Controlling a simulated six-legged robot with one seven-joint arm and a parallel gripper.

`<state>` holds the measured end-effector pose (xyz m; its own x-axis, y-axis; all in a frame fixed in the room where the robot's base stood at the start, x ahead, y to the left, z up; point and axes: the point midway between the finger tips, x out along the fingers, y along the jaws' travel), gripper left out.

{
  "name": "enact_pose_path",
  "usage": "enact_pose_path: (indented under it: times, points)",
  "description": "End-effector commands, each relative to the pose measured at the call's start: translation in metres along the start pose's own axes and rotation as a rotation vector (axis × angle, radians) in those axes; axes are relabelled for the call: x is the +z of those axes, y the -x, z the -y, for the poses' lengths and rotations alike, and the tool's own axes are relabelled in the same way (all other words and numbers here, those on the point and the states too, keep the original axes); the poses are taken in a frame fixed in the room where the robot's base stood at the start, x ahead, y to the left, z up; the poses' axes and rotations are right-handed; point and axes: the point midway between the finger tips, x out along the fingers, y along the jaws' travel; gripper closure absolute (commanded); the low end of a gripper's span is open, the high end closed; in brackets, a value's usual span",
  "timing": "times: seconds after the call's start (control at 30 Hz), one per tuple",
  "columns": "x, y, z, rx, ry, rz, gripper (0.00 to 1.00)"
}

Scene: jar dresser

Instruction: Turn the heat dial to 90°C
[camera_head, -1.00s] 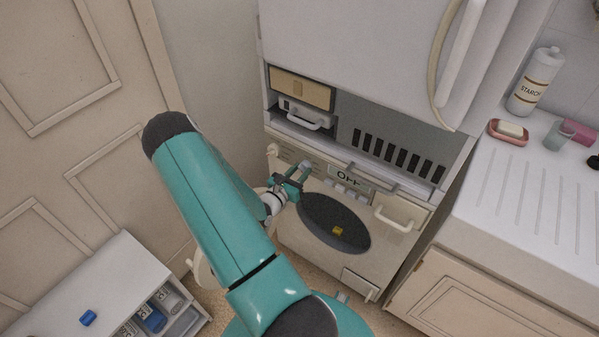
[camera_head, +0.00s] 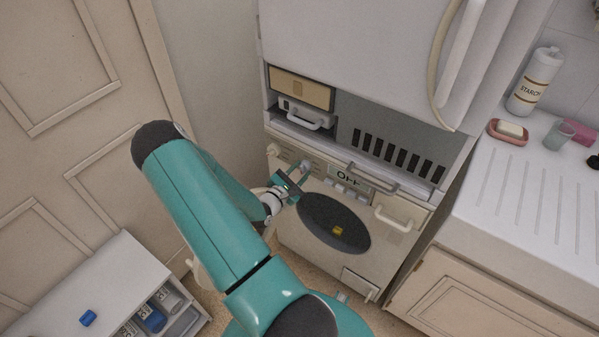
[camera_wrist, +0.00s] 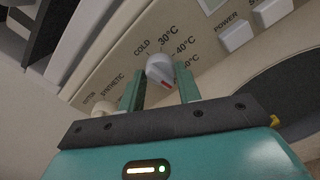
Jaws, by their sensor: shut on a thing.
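The heat dial (camera_wrist: 160,69) is a white knob with a red mark, on the panel of the washing machine (camera_head: 290,233). In the wrist view my gripper (camera_wrist: 160,76) has one teal finger on each side of the dial and is shut on it. The red mark points to the lower right, past the 40°C label (camera_wrist: 186,46). Labels COLD and 30°C also show. Another label ending in 0°C is partly hidden by the right finger. In the head view my gripper (camera_head: 291,182) is at the panel's left part, left of the display reading OFF (camera_head: 348,178).
A second knob (camera_wrist: 104,107) with a SYNTHETIC label sits left of the dial. The POWER button (camera_wrist: 236,35) is to its right. The dark round door window (camera_head: 335,222) is below the panel. A low white cabinet (camera_head: 120,270) stands at left.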

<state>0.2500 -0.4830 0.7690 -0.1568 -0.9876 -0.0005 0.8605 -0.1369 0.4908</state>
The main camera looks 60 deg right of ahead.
Motion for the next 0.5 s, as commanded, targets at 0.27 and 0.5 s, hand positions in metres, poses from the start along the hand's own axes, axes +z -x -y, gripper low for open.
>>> enact_pose_path:
  times: [0.27,0.5]
  points:
    - [0.0003,0.0008,-0.0001,0.001,-0.134,0.001,0.89]
    - [0.0003,0.0008,0.0000,0.001,-0.174,0.001,0.89]
